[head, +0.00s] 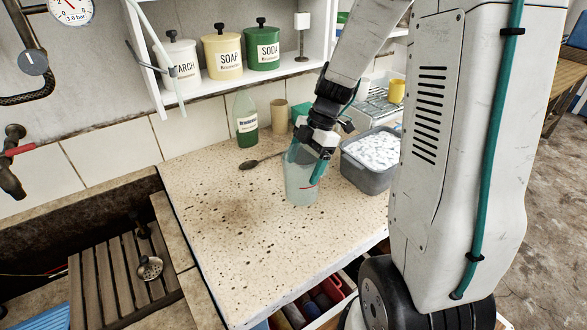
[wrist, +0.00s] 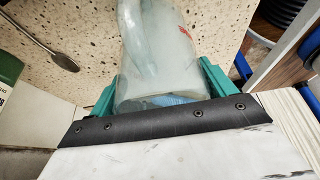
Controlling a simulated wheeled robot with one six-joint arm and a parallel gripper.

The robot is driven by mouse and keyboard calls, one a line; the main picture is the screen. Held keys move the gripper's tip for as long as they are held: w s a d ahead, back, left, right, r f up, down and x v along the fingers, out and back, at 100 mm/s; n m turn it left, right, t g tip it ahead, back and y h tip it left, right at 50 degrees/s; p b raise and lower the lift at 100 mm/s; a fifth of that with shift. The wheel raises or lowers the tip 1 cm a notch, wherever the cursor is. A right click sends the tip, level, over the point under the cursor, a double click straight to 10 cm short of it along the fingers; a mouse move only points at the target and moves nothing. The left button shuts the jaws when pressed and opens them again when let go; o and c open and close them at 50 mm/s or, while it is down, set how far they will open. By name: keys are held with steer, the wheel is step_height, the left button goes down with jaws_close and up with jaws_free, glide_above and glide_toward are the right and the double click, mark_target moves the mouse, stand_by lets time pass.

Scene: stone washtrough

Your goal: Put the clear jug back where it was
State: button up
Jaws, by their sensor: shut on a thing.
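The clear jug (head: 301,183) is upright at the speckled stone counter (head: 225,215), near its front right part. It is see-through with a small red mark. I cannot tell whether its base touches the counter. My gripper (head: 307,158) is shut on the jug near its top. In the wrist view the jug (wrist: 160,50) sits between the two green fingers (wrist: 165,88), and a bluish patch shows at its near end.
A grey tub (head: 368,180) of white pieces stands close right of the jug. A spoon (head: 250,164), a green bottle (head: 246,120) and a tan cup (head: 279,115) are behind. The counter's left part is clear. A sink with a slatted rack (head: 110,283) lies left.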

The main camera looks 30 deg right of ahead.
steer(key=shift+w+a+f, duration=0.1)
steer(key=shift+f, duration=0.8)
steer(key=shift+w+a+f, duration=0.1)
steer(key=shift+f, duration=0.75)
steer(key=shift+s+f, duration=0.1)
steer(key=shift+f, duration=0.05)
steer(key=o, duration=1.5)
steer(key=v, duration=1.1)
steer(key=shift+d+r, duration=0.1)
steer(key=shift+r, duration=0.5)
steer(key=s+a+r+m+h, duration=0.2)
steer(key=s+a+r+m, duration=0.1)
steer(key=s+a+m, duration=0.4)
steer(key=s+a+r+m+t+h, duration=0.1)
steer(key=s+a+r+m+h, duration=0.1)
steer(key=s+a+r+m, duration=0.2)
steer(key=s+a+m, duration=0.3)
steer(key=s+m, duration=0.4)
steer(key=s, duration=0.3)
steer(key=shift+r+h, duration=0.3)
